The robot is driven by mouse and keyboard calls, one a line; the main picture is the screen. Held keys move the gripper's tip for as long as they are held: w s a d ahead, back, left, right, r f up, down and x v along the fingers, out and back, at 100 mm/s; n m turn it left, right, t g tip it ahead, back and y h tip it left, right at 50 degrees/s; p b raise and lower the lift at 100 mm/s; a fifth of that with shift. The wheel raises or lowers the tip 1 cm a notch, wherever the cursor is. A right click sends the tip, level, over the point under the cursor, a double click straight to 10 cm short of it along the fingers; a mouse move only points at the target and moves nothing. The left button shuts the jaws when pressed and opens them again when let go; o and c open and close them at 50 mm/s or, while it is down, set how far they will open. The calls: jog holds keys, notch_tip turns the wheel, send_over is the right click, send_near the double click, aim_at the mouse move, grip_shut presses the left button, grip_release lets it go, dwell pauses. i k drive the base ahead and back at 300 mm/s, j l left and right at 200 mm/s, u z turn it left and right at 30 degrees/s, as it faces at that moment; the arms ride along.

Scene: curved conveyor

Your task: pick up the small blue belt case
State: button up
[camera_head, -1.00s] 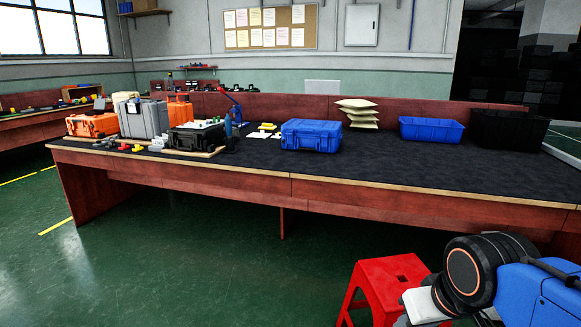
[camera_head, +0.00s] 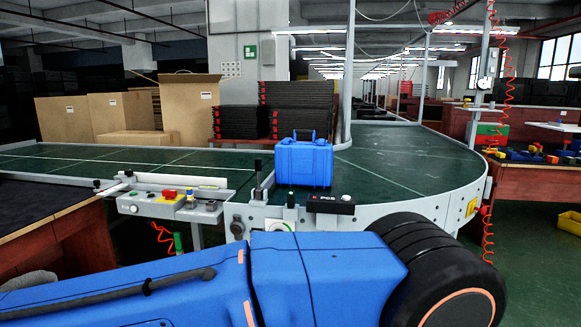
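A small blue case (camera_head: 304,163) with a top handle stands upright on the curved green conveyor belt (camera_head: 400,160), near the belt's front edge. My blue arm with its black joint fills the bottom of the view, in front of the conveyor. My gripper is not in the picture, so its state and its distance from the case do not show. The lower edge of the case is close to the conveyor's front rail.
A control panel with a red button (camera_head: 170,194) and a small black box (camera_head: 331,204) sit on the conveyor's front rail. Cardboard boxes (camera_head: 189,108) and stacked black trays (camera_head: 291,108) stand behind the belt. A wooden bench (camera_head: 62,232) is at left, and a yellow bin (camera_head: 569,222) is on the floor at right.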

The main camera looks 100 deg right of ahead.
aim_at(297, 162)
jog(key=k+z, duration=0.15)
jog(key=z, duration=0.35)
jog(key=k+l+z, duration=0.15)
jog(key=z, duration=0.3)
jog(key=k+l+z, duration=0.1)
jog(key=l+z, duration=0.15)
jog(key=z, duration=0.25)
